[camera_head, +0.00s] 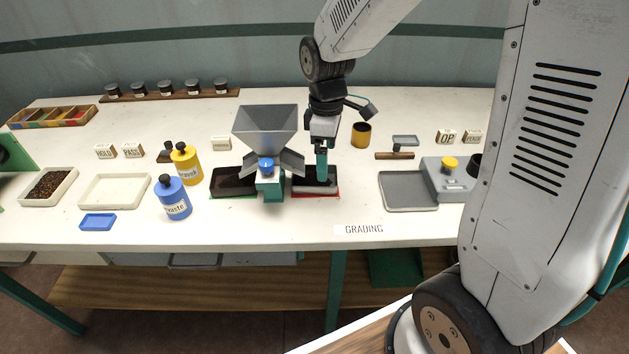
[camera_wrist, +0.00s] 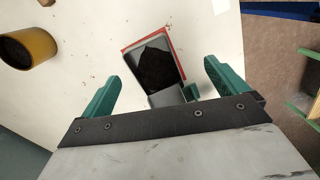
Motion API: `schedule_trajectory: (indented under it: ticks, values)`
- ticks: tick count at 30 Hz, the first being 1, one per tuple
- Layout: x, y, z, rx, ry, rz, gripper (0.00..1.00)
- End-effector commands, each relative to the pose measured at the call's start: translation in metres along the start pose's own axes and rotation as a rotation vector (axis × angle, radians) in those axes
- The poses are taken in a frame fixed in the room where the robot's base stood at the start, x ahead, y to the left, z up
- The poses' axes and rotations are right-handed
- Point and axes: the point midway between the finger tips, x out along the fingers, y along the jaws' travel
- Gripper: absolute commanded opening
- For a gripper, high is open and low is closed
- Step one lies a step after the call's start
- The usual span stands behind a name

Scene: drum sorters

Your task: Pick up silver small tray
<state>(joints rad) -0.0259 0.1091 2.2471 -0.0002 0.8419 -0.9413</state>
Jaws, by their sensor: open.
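My gripper (camera_head: 321,166) is above this filled tray, pointing down. In the wrist view my gripper (camera_wrist: 162,72) is open, with the filled tray (camera_wrist: 141,76) below and between its fingers. Nothing is held. Whether the fingers touch anything cannot be told.
A yellow cup (camera_head: 361,134) stands right of my gripper. A grey scale (camera_head: 446,181) stands at the right. Blue (camera_head: 173,198) and yellow (camera_head: 186,165) bottles stand left of the sorter.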

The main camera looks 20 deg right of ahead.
Motion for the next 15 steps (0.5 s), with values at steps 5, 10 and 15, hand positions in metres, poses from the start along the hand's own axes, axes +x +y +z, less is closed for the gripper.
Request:
schedule_trajectory:
  ticks: [5, 10, 15]
  values:
    - [-0.005, 0.01, -0.007, -0.14, 0.029, 0.046, 0.98]
    - [0.004, 0.011, -0.008, -0.178, 0.029, 0.047, 0.98]
    - [0.023, 0.012, -0.008, -0.176, 0.028, 0.046, 0.98]
